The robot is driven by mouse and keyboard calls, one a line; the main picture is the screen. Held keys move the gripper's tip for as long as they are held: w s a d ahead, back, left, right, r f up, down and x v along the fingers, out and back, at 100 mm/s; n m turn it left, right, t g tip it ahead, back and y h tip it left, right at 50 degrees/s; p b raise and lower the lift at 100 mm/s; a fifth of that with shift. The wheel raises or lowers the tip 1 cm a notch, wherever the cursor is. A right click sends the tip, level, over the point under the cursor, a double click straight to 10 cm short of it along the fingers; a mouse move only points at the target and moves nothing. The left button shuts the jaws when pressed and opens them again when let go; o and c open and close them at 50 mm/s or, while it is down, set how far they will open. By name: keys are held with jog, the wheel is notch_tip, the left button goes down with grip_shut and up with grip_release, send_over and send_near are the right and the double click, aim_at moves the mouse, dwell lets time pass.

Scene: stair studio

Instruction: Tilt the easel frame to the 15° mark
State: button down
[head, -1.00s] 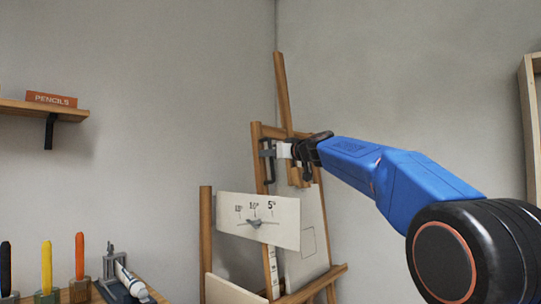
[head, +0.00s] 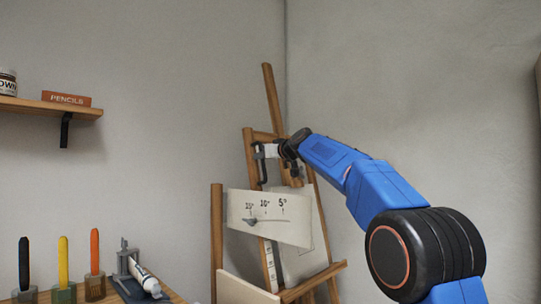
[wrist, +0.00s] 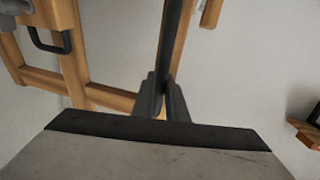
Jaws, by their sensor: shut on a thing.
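The wooden easel frame (head: 249,150) leans in the corner, with a black handle (head: 262,168) on its upper left post. My gripper (head: 266,153) is at this handle. In the wrist view my gripper (wrist: 164,104) has its fingers shut on the dark handle bar (wrist: 175,40), with a wooden post behind it. A white scale plate (head: 292,233) on the easel carries 15°, 10° and 5° marks. Its dark pointer (head: 250,222) sits under the 15° mark, as near as I can tell at this size.
A shelf (head: 55,110) with a pencils box (head: 66,98) is on the left wall. Below, a bench holds dark, yellow and orange markers (head: 95,252) and a grey stand with a white tube (head: 143,276). Bare wall is to the right.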

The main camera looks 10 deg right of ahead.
aim_at(255, 162)
jog(key=shift+a+x, duration=0.25)
jog(key=shift+x, duration=1.75)
jog(key=shift+s+f, duration=0.15)
jog(key=c, duration=1.8)
grip_release()
jog(key=shift+o, duration=0.2)
jog(key=v, duration=1.7)
jog(key=shift+s, duration=0.25)
jog(key=shift+a, duration=0.1)
jog(key=s+d+f+m+g+h, duration=0.2)
jog(key=s+d+f+g, duration=0.1)
jog(key=s+f, duration=1.4)
jog(key=s+d+f+m+g+h, duration=0.1)
jog(key=s+d+f+g+h, duration=0.1)
jog(key=s+f, duration=1.5)
jog(key=s+d+f+m+g+h, duration=0.2)
jog(key=s+f+g, duration=0.3)
jog(key=s+f, duration=1.3)
notch_tip(255, 162, down, 3)
jog(key=shift+d+f+m+h, duration=0.2)
jog(key=shift+d+m+h, duration=0.1)
jog(key=shift+d+h, duration=0.45)
